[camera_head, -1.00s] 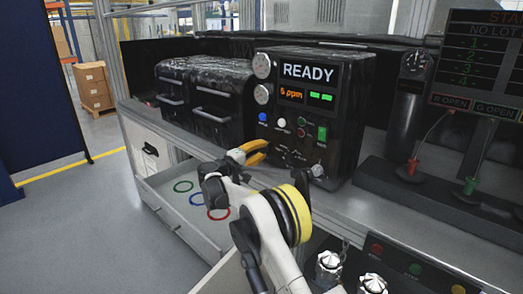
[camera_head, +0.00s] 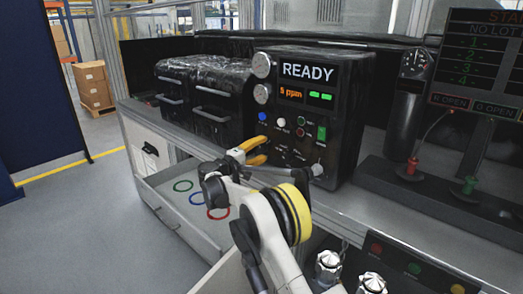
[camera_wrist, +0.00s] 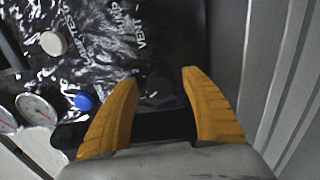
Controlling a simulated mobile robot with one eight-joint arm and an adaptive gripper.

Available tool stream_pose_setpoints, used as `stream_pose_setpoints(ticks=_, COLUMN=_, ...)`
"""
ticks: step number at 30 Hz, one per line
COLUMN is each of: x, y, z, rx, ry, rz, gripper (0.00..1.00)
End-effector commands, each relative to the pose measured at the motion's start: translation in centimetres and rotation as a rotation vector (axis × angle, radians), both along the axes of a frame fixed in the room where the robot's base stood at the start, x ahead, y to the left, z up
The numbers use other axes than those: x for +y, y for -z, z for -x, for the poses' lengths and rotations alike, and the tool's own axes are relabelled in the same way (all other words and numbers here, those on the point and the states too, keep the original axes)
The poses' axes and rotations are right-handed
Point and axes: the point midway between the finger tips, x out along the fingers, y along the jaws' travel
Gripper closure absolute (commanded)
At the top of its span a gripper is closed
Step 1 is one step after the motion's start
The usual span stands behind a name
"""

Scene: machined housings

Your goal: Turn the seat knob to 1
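The black test cabinet (camera_head: 345,110) has a front panel with a READY display, small buttons and small dark controls (camera_head: 298,156) low down. Their labels are too small to read, so I cannot tell which is the seat knob. A silver fitting (camera_head: 317,170) sits at the panel's lower right. My gripper (camera_head: 267,149) is open and empty, its yellow fingers pointing at the lower left of the panel. In the wrist view, the open fingers (camera_wrist: 160,77) frame glossy black panel, with PUMP and VENT lettering beyond them. No knob shows between the fingertips.
A blue button (camera_wrist: 84,101) and a white button (camera_wrist: 53,43) lie left of the fingers in the wrist view, near two gauges (camera_wrist: 36,110). Black drawer boxes (camera_head: 222,100) stand left of the cabinet. A drawer with coloured rings (camera_head: 183,186) is open below.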

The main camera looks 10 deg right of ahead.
Motion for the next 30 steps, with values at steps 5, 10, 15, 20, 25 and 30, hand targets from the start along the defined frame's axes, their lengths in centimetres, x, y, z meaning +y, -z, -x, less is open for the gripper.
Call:
stream_pose_setpoints(ticks=5, x=0.1, y=0.0, z=0.0, rx=0.000, ry=-0.001, rz=0.000, gripper=0.45)
stream_pose_setpoints(ticks=10, x=1.0, y=0.0, z=0.5, rx=0.000, ry=-0.003, rz=0.000, gripper=0.45)
stream_pose_setpoints(ticks=15, x=3.8, y=-0.1, z=2.5, rx=0.000, ry=-0.005, rz=0.000, gripper=0.45)
stream_pose_setpoints(ticks=20, x=6.7, y=0.0, z=4.7, rx=0.000, ry=-0.004, rz=0.000, gripper=0.45)
stream_pose_setpoints(ticks=25, x=8.8, y=0.0, z=6.3, rx=0.000, ry=-0.002, rz=0.000, gripper=0.45)
stream_pose_setpoints(ticks=30, x=9.7, y=0.0, z=7.0, rx=0.000, ry=-0.001, rz=0.000, gripper=0.45)
